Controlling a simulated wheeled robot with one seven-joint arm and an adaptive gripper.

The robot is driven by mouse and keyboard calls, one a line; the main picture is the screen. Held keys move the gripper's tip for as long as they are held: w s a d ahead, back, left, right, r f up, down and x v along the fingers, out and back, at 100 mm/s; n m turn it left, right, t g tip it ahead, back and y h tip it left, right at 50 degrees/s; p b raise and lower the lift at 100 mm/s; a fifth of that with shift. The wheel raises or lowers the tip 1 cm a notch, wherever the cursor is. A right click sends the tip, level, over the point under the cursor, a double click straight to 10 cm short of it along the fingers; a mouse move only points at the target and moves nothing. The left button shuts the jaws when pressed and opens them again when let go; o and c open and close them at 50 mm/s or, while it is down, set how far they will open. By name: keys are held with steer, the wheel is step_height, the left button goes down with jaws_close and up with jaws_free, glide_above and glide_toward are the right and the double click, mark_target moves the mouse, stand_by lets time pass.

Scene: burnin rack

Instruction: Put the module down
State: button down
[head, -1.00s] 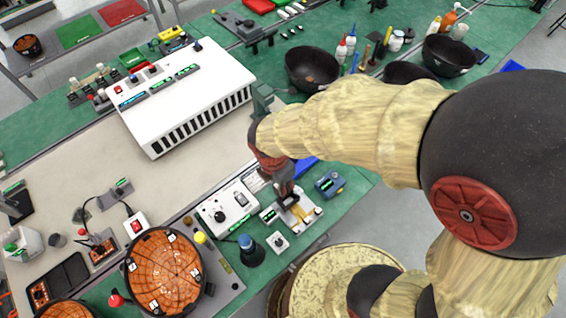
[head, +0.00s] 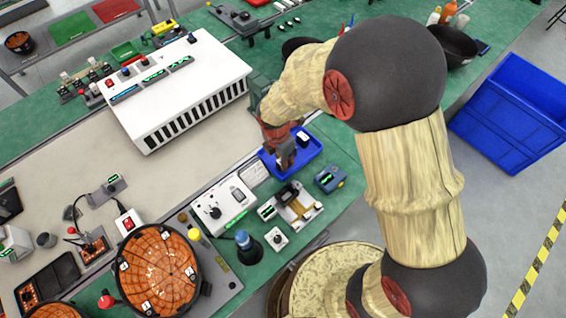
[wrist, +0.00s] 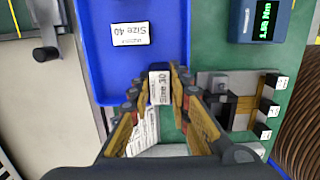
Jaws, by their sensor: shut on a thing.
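My gripper (head: 284,160) is over the near edge of a blue tray (head: 311,152) on the green bench. The wrist view shows my gripper (wrist: 160,90) shut on a small dark module (wrist: 160,70) with a white label on its end. The module appears raised, in front of the tray's near edge in that view; its lower part and exact height are hidden. In the head view the module is too small to make out between my fingers.
A test fixture (head: 294,205) with gold strips stands just in front of the tray; it is at the right in the wrist view (wrist: 235,95). A blue meter (head: 329,179) and a white instrument box (head: 222,203) stand nearby. A large white unit (head: 180,90) stands behind left.

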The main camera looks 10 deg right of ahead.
steer(key=shift+f, duration=0.55)
steer(key=shift+f, duration=0.1)
steer(key=c, duration=1.9)
jaws_free()
steer(key=r+p, duration=0.1)
steer(key=r, duration=0.3)
steer(key=a+r+p, duration=0.1)
steer(key=r, duration=0.3)
steer(key=r+p, duration=0.1)
steer(key=r, duration=0.3)
steer(key=shift+s+a+r, duration=0.1)
steer(key=shift+s+a, duration=0.05)
steer(key=shift+s, duration=0.25)
